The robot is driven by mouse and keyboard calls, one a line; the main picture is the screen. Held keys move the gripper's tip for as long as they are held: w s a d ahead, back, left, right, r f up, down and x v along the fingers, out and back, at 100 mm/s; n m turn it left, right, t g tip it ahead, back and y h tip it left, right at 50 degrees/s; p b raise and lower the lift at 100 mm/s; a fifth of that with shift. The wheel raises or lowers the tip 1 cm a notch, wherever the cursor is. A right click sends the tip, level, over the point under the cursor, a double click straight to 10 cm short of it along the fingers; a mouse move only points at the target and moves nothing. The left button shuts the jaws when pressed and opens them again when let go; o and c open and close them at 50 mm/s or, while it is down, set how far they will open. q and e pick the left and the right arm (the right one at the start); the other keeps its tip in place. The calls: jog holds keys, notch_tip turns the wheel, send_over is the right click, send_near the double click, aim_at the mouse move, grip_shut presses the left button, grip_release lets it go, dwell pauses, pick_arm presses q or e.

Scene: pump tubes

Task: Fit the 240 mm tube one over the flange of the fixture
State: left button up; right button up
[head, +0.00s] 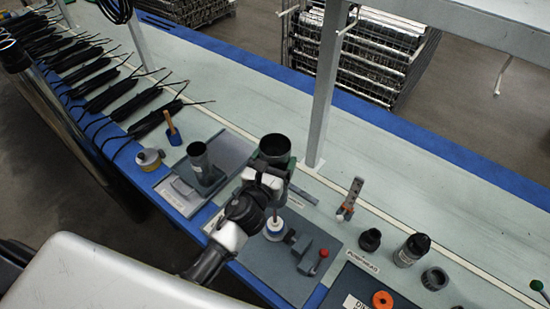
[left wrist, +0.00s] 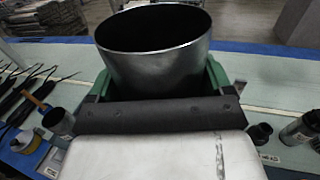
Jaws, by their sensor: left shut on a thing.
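A dark grey, open-topped tube (head: 274,148) is in my left gripper (head: 272,160), upright or nearly so, above the bench. In the left wrist view the tube (left wrist: 155,65) fills the upper middle, its round mouth facing up, with green fingers (left wrist: 215,80) on both sides. The tube's lower end is hidden by my left arm. Below the gripper, a white round disc with a thin upright pin (head: 275,230) sits on a grey plate; I cannot tell whether it is the fixture's flange. Another dark tube (head: 200,162) stands on a grey base to the left. My right gripper is out of view.
A clamp with a red knob (head: 312,262) stands beside the white disc. A post (head: 325,90) rises behind.

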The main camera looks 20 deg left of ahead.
pick_arm(q)
notch_tip(320, 180, down, 4)
jog(key=b, duration=0.3)
dwell(1.1)
dwell(0.6)
